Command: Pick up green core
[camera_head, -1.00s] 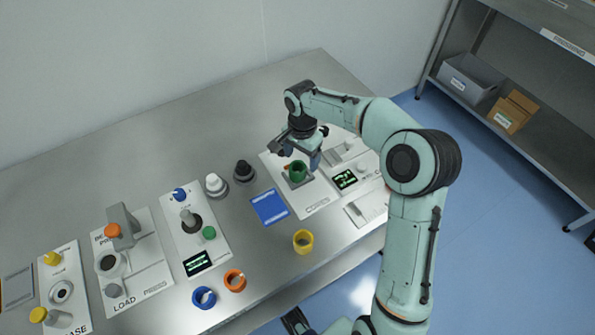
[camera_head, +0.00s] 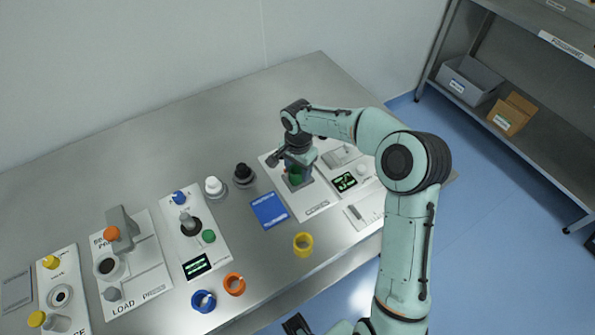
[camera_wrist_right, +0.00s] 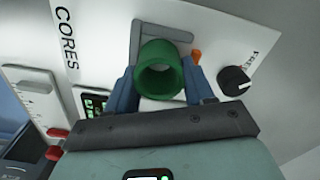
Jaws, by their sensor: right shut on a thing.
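The green core (camera_head: 295,178) is a short hollow ring at the grey holder on the white CORES panel (camera_head: 318,208). In the right wrist view the green core (camera_wrist_right: 161,70) sits between the two blue fingers, its open end facing the camera. My right gripper (camera_head: 299,172) is shut on it from both sides; the gripper partly covers the core in the head view. The core is still at the grey holder (camera_wrist_right: 165,32).
Yellow (camera_head: 303,244), orange (camera_head: 235,284) and blue (camera_head: 203,301) rings stand near the table's front edge. A blue pad (camera_head: 269,210) lies left of the CORES panel. A black dial (camera_wrist_right: 234,80) is close to the right finger. The back of the table is clear.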

